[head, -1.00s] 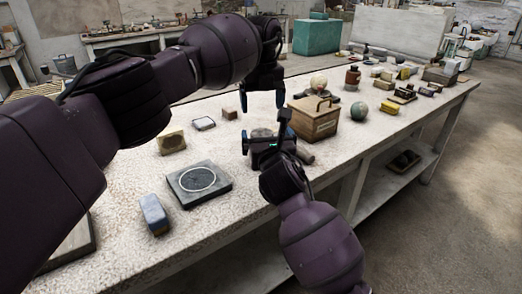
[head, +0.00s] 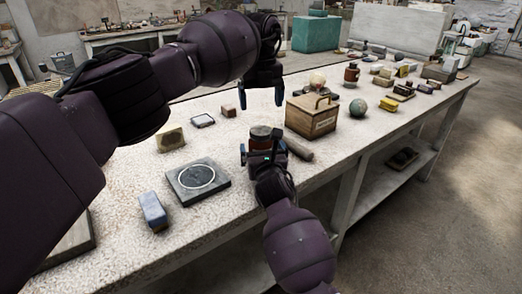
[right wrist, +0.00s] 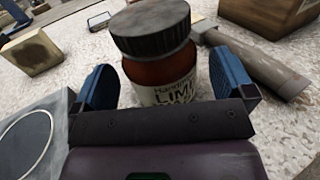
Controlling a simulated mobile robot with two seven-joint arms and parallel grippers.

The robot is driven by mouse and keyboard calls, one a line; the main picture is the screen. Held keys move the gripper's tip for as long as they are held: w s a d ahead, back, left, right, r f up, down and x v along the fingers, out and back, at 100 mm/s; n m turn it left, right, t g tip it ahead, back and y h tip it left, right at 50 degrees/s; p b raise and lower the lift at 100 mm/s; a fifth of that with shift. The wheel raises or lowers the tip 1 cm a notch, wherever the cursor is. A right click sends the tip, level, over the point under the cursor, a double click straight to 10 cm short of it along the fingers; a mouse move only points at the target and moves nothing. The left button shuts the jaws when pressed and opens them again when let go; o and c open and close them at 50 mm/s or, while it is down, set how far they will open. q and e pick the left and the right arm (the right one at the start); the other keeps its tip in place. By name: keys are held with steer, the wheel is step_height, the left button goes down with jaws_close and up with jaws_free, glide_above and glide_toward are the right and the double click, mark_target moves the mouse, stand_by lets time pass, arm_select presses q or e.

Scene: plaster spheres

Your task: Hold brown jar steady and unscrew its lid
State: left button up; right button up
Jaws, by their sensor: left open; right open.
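The brown jar (head: 261,144) stands upright on the table, with a dark ribbed lid (right wrist: 150,27) on it. A white label (right wrist: 172,92) with partly hidden lettering faces the right wrist camera. My right gripper (head: 264,152) is open at the jar's near side. In the right wrist view its blue fingers (right wrist: 164,78) stand to the left and right of the jar, with gaps visible. The gripper hides the jar's base. My left gripper (head: 261,97) is open and empty, fingers pointing down, above and beyond the jar in the head view.
A wooden box (head: 312,117) and a grey-brown cylindrical tool (head: 299,149) lie close right of the jar. A dark slab with a pale ring (head: 198,182) and a blue block (head: 153,211) are left. Another brown jar (head: 352,74) stands farther back.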

steer(key=shift+w+a, duration=0.2)
steer(key=shift+w, duration=1.05)
steer(key=c, duration=1.2)
steer(key=o, duration=1.2)
